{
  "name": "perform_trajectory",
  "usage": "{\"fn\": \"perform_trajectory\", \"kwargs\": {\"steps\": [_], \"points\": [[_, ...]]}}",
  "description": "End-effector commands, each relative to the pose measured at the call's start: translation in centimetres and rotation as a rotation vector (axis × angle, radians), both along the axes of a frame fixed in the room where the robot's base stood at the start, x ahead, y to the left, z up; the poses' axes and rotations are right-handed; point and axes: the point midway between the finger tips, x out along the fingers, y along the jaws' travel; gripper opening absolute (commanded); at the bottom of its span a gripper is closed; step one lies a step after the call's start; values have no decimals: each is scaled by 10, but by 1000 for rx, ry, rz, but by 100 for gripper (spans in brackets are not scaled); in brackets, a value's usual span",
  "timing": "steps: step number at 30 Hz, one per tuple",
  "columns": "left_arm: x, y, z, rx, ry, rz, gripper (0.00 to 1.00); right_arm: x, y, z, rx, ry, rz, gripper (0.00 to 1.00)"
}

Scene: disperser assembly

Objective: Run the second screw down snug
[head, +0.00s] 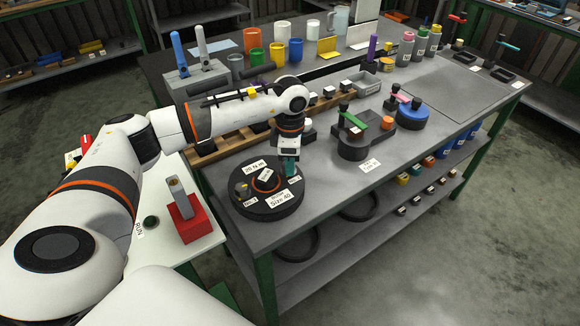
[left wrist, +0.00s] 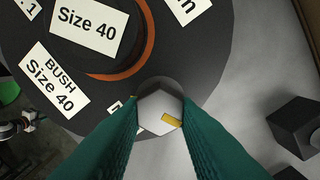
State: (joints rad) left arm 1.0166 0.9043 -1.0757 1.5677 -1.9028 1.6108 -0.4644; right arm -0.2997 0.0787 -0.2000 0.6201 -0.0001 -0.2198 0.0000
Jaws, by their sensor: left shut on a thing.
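A round dark disperser body (head: 268,213) lies on the workbench, with white labels and an orange ring around its middle. My left gripper (head: 289,170) points down at its right side, by the No.2 label. In the left wrist view its teal fingers are shut on a grey hexagonal screw head (left wrist: 159,108) with a yellow mark. The screw stands at the disc's edge; its shank and how far it is seated are hidden. Another dark screw (head: 241,189) stands at the disc's left side, near the No.1 label. My right gripper is not in view.
A dark fixture with a green handle (head: 352,122) and a blue round part (head: 412,117) stand right of the disc. A wooden rack (head: 212,149) lies behind it. A red block (head: 184,218) stands on the white table at left.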

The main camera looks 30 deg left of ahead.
Motion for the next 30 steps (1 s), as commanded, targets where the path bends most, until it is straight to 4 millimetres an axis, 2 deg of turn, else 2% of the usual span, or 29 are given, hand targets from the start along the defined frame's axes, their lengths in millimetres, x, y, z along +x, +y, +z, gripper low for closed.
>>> {"fn": "perform_trajectory", "kwargs": {"steps": [3, 15, 30], "points": [[1, 0, -2, -2, -5, -107, 4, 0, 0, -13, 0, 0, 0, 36], [0, -1, 0, -1, -6, -425, 4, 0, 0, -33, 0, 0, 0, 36], [-1, -1, 2, -2, -5, -576, 4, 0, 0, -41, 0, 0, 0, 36]]}}
